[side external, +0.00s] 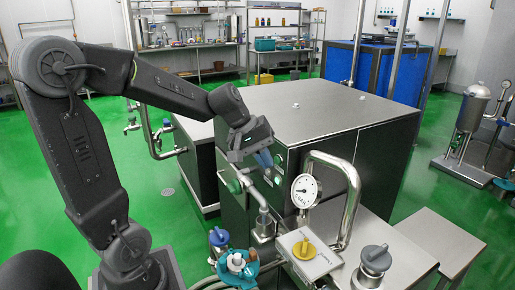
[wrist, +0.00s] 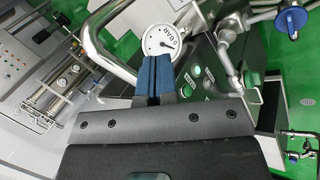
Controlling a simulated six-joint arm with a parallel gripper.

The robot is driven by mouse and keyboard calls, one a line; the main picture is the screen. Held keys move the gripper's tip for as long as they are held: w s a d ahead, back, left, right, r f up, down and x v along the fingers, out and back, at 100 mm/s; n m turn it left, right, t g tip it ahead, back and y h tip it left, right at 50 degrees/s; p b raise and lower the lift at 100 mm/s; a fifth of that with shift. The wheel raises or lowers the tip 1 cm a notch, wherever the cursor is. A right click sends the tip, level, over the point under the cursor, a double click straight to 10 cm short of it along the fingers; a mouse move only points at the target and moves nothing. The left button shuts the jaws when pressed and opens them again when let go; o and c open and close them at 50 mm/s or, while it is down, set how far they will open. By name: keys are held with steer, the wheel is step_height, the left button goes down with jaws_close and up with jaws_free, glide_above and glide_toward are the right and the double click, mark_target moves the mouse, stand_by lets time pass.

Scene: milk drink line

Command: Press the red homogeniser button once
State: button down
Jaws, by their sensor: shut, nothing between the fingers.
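I cannot make out the red homogeniser button in either view. The steel homogeniser cabinet (side external: 315,105) stands in the middle of the side view. Its front panel carries round green-lit buttons, and one of these green buttons (side external: 279,161) is just right of my gripper. In the wrist view a green button (wrist: 196,71) shows right of the fingers. My gripper (side external: 265,163) is in front of the panel, its blue fingers together and empty. In the wrist view the shut fingers (wrist: 156,60) point toward the pressure gauge (wrist: 160,40) and may hide part of the panel.
A bent steel pipe (side external: 350,185) and the gauge (side external: 306,191) stand right of my gripper. Green floor (side external: 150,200) is open to the left.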

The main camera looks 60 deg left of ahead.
steer(key=a+f+n+t, duration=0.1)
steer(key=a+f+n, duration=0.3)
steer(key=a, duration=0.5)
steer(key=a+f+n+t+y, duration=0.1)
steer(key=a+f+n, duration=0.3)
steer(key=a, duration=0.6)
steer(key=a+f+n+t, duration=0.1)
steer(key=a+f+n, duration=0.3)
steer(key=a+n, duration=0.4)
steer(key=shift+w+a+f+t+y, duration=0.3)
steer(key=shift+a+f+t+y, duration=0.1)
steer(key=shift+a, duration=0.85)
steer(key=shift+w, duration=0.1)
steer(key=w, duration=0.8)
steer(key=shift+w, duration=0.35)
steer(key=shift+w, duration=0.15)
steer(key=shift+w, duration=0.25)
